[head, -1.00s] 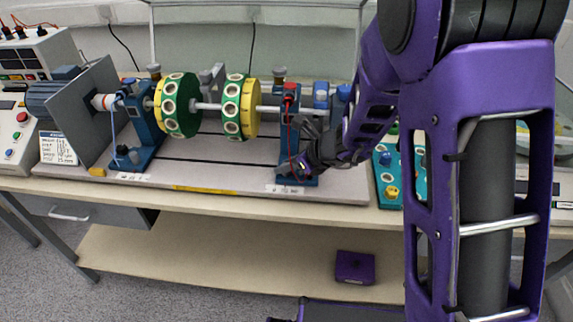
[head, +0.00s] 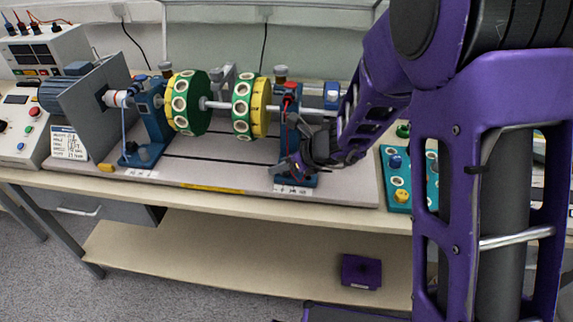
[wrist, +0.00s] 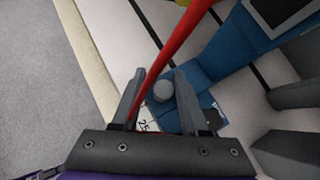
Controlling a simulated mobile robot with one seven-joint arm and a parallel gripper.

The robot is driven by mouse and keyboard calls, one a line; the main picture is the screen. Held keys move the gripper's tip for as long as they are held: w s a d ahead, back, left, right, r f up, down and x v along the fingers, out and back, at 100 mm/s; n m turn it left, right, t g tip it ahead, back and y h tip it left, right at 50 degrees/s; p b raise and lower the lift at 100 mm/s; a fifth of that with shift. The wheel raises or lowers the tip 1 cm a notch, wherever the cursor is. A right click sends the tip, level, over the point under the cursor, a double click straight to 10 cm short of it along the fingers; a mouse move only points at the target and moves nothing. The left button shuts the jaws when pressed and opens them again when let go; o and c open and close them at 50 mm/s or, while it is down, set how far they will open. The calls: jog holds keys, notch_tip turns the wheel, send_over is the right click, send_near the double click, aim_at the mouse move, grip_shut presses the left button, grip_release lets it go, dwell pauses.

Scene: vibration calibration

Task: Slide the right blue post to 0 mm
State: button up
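The right blue post (head: 291,115) stands on the grey base plate near its right end, with a red cable running down it. A numbered scale label (head: 291,190) lies at the post's front foot. In the wrist view, the blue foot (wrist: 205,68) has a round grey knob (wrist: 163,90) on it. My gripper (wrist: 161,76) is open, with one finger on each side of the knob and visible gaps beside it. The label is partly hidden in the wrist view, so the reading is unclear. In the head view, my gripper (head: 290,166) covers part of the post's foot.
The left blue post (head: 152,122) and green-yellow discs (head: 187,102) share a shaft (head: 218,105). The red cable (wrist: 175,50) crosses close to my left finger. A teal board (head: 398,207) lies right of the grey plate (head: 225,178). Floor is clear in front.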

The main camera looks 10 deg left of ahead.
jog(key=shift+o, duration=0.6)
jog(key=shift+d, duration=0.15)
jog(key=shift+d+r, duration=0.1)
jog(key=shift+d, duration=0.05)
jog(key=p+v, duration=0.5)
jog(key=v, duration=1.2)
